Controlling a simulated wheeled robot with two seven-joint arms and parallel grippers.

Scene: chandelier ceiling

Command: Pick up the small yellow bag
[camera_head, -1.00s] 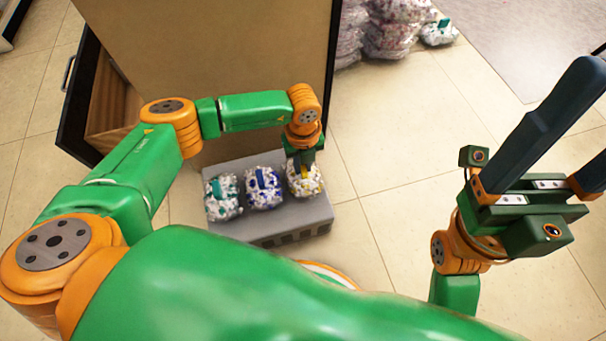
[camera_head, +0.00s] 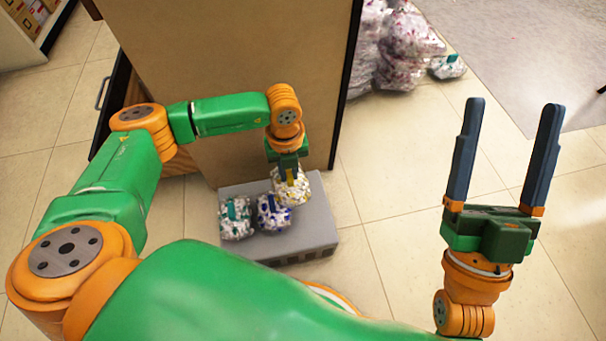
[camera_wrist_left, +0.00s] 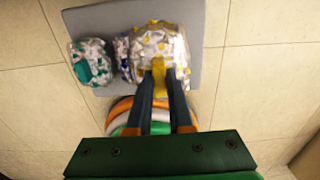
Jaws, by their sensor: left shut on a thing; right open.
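The small yellow bag (camera_head: 292,188), white with yellow spots and a yellow tab, is held by my left gripper (camera_head: 288,168) over the right part of a grey box (camera_head: 290,240). In the left wrist view the bag (camera_wrist_left: 160,42) sits at the tips of the left fingers (camera_wrist_left: 161,80), which are shut on its yellow tab. The bag appears raised off the box top. My right gripper (camera_head: 499,205) is open and empty at the right, its fingers pointing up.
A teal-spotted bag (camera_head: 236,218) and a blue-spotted bag (camera_head: 272,212) sit on the grey box. A large brown panel (camera_head: 230,60) stands behind it. Several bags (camera_head: 405,45) are piled at the back, with a teal-tabbed one (camera_head: 447,67) beside them. The tiled floor is clear at centre right.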

